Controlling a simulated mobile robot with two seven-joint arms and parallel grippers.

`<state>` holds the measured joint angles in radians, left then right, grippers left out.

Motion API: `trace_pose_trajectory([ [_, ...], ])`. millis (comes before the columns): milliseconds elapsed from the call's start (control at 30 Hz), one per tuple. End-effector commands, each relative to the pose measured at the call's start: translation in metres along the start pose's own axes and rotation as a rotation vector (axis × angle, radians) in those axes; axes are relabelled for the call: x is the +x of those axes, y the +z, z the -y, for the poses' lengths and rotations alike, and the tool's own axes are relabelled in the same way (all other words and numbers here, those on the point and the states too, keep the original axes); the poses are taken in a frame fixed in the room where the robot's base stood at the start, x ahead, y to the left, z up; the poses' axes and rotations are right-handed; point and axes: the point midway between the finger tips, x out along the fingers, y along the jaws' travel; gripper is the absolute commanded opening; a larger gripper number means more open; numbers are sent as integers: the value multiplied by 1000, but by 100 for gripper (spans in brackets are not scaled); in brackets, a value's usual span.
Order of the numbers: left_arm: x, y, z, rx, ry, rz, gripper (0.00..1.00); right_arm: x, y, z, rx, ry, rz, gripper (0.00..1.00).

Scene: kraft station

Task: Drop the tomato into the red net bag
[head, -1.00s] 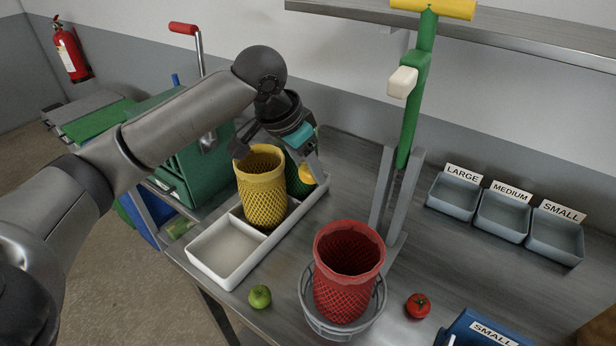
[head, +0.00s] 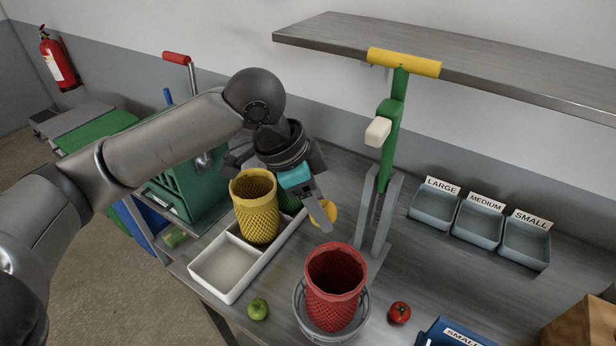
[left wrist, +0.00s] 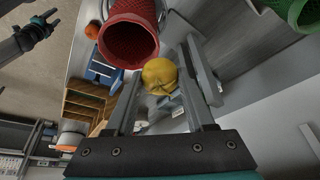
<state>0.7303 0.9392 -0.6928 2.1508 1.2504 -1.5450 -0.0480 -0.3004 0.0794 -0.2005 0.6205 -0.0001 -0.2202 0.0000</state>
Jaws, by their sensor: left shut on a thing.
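My left gripper (head: 318,208) is shut on a round yellow tomato-like fruit (head: 331,212), held in the air behind the red net bag. In the left wrist view the fruit (left wrist: 159,76) sits between the two fingers. The red net bag (head: 335,285) stands upright and open-topped in a grey wire basket (head: 302,318). In the left wrist view the bag's mouth (left wrist: 128,44) is close beside the fruit, apart from it. A red tomato (head: 399,313) lies on the table right of the basket. A dark gripper, seemingly my right one (left wrist: 38,30), shows small in the left wrist view.
A green fruit (head: 258,309) lies in front. Grey size bins (head: 478,222) stand right.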

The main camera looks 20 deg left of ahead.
Motion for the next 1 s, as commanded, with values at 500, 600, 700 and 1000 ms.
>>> trace_pose_trajectory([
  [500,-20,-9,-41,193,85,-14,0,-25,-2,-1,1,0,0,50],
  [600,-15,-7,-41,193,84,-13,0,-18,-2,0,1,0,0,50],
  [700,-9,-5,-41,192,84,-13,0,-9,-1,0,1,0,0,50],
  [1000,13,4,-41,192,83,-15,0,24,2,0,1,1,0,50],
])
